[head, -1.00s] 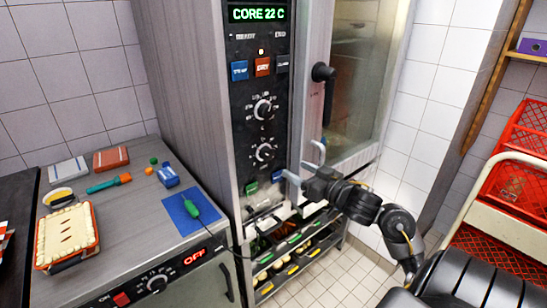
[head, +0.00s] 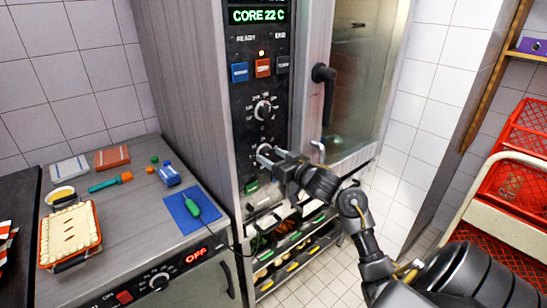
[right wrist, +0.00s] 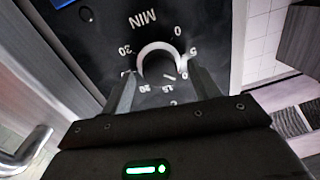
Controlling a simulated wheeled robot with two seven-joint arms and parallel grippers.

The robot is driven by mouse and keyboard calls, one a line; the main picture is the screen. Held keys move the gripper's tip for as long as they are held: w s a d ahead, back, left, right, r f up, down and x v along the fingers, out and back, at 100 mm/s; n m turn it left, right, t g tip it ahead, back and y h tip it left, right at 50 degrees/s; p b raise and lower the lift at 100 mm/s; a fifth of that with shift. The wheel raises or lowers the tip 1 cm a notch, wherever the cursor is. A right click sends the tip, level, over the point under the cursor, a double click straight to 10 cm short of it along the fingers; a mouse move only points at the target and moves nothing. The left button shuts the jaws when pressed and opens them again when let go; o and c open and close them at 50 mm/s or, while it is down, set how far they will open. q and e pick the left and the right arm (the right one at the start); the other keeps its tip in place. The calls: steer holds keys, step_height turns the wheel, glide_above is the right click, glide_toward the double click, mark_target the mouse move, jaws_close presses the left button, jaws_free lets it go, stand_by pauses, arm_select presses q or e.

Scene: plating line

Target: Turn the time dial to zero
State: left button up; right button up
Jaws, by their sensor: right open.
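The time dial (head: 265,149) is the lower knob on the black oven panel, partly hidden by my right gripper in the head view. In the right wrist view the dial (right wrist: 160,62) has a pale rim and stands beside the word MIN, with numbers around it. My right gripper (head: 268,156) is open at the panel. In the right wrist view its fingertips (right wrist: 163,78) lie on either side of the dial's lower part; I cannot tell whether they touch it. The dial's pointer setting is unclear. My left gripper is not in view.
An upper dial (head: 263,110) sits just above, with coloured buttons (head: 263,68) higher up. The black oven door handle (head: 323,92) and a pale lever (head: 318,150) are to the right. Below is a rack of trays (head: 292,258). A worktop with a pie (head: 70,235) is left.

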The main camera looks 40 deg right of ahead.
steer(key=c, duration=1)
steer(key=shift+o, duration=0.2)
steer(key=shift+n, duration=0.3)
steer(key=n, duration=0.2)
steer(key=shift+n, duration=0.4)
steer(key=n, duration=0.3)
steer(key=shift+g, duration=0.3)
steer(key=n+b, duration=0.2)
steer(key=n, duration=0.2)
steer(key=shift+a+f+n+h, duration=0.1)
steer(key=shift+a+n+h, duration=0.05)
steer(key=shift+n+h, duration=0.2)
steer(key=n+b, duration=0.3)
steer(key=n, duration=0.2)
steer(key=shift+h+b, duration=0.3)
steer(key=shift+h, duration=0.05)
steer(key=shift+a, duration=0.1)
